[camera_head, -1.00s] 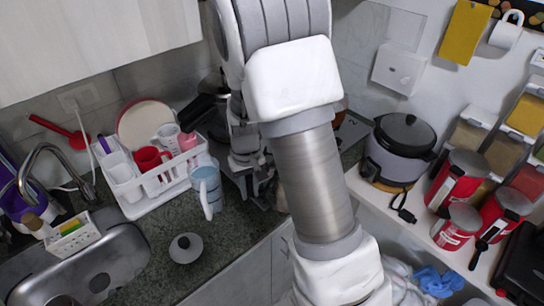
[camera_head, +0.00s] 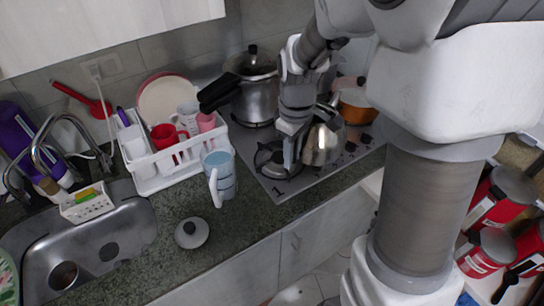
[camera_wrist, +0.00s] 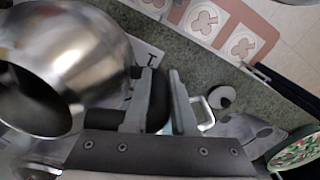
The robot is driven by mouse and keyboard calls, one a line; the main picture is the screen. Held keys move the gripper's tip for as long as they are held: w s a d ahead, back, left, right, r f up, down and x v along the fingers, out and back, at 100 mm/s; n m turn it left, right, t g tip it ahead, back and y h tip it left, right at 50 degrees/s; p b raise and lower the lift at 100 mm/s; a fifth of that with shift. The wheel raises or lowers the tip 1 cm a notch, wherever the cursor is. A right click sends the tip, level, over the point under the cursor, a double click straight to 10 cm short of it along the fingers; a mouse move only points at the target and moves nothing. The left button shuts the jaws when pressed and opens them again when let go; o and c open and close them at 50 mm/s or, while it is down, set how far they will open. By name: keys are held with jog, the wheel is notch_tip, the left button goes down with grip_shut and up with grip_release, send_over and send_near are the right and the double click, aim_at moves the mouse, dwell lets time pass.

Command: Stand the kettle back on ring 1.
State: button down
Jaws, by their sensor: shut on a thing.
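The shiny metal kettle (camera_head: 322,142) is over the right part of the cooktop (camera_head: 258,178), just right of my gripper (camera_head: 290,155). It also fills the left of the wrist view (camera_wrist: 85,50), its round dark opening towards the camera. In the wrist view my gripper (camera_wrist: 163,85) is shut on its black handle (camera_wrist: 157,105). I cannot tell whether the kettle's base touches the cooktop. The front left ring (camera_head: 277,160), near the cooktop's printed mark (camera_head: 279,191), shows bare. The kettle and gripper partly cover the rings behind.
A pressure cooker (camera_head: 254,95) stands at the back left of the cooktop, its long black handle reaching left. An orange pot (camera_head: 355,103) stands at the back right. A blue jug (camera_head: 219,172), a grey lid (camera_head: 191,232) and a dish rack (camera_head: 160,180) are on the counter to the left.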

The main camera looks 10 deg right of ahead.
jog(key=w+a+f+p, duration=0.2)
jog(key=w+a+f, duration=0.5)
jog(key=f, duration=0.3)
jog(key=shift+w+f+p, duration=0.3)
jog(key=shift+w, duration=0.45)
jog(key=shift+f, duration=0.1)
jog(key=shift+f+b, duration=0.5)
jog(key=shift+b, duration=0.15)
jog(key=c, duration=0.7)
grip_release()
